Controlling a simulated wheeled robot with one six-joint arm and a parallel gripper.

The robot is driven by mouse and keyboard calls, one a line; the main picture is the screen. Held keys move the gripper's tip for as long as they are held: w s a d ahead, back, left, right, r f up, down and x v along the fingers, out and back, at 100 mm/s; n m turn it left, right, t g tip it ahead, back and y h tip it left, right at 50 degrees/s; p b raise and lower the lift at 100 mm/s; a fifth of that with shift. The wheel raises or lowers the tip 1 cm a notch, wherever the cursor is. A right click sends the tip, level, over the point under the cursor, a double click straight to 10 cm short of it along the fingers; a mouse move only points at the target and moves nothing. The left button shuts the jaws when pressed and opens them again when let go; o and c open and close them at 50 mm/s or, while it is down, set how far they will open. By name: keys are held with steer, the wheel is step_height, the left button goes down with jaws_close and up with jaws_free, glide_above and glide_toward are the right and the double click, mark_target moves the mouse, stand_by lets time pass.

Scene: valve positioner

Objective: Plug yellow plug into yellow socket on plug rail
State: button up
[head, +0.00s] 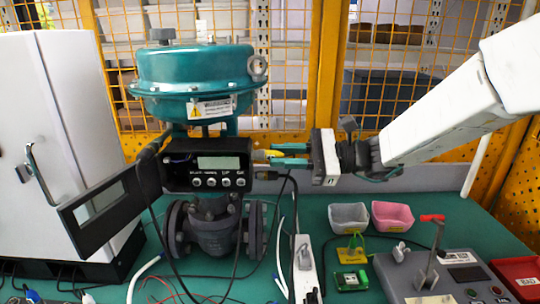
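My gripper (280,155) is at the right side of the black positioner box (207,165), its two teal fingers pointing left. A small yellow piece (270,153), which looks like the yellow plug, shows at the fingertips, close against the box's right side. The fingers are a little apart, one above and one below it. I cannot tell whether they press on it or whether it is seated in a socket. The yellow socket cannot be made out. A white strip (306,285), possibly the plug rail, lies on the green table with a pale plug-like piece on it.
A teal valve actuator (195,80) rises behind the box, whose cover (100,210) hangs open. Black cables loop below. Grey (349,217) and pink bins (392,215), a yellow block (351,254) and a grey test fixture (440,275) stand at right. A yellow mesh fence is behind.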

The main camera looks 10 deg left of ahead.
jaws_close()
steer(key=shift+d, duration=0.1)
steer(key=shift+v, duration=2.65)
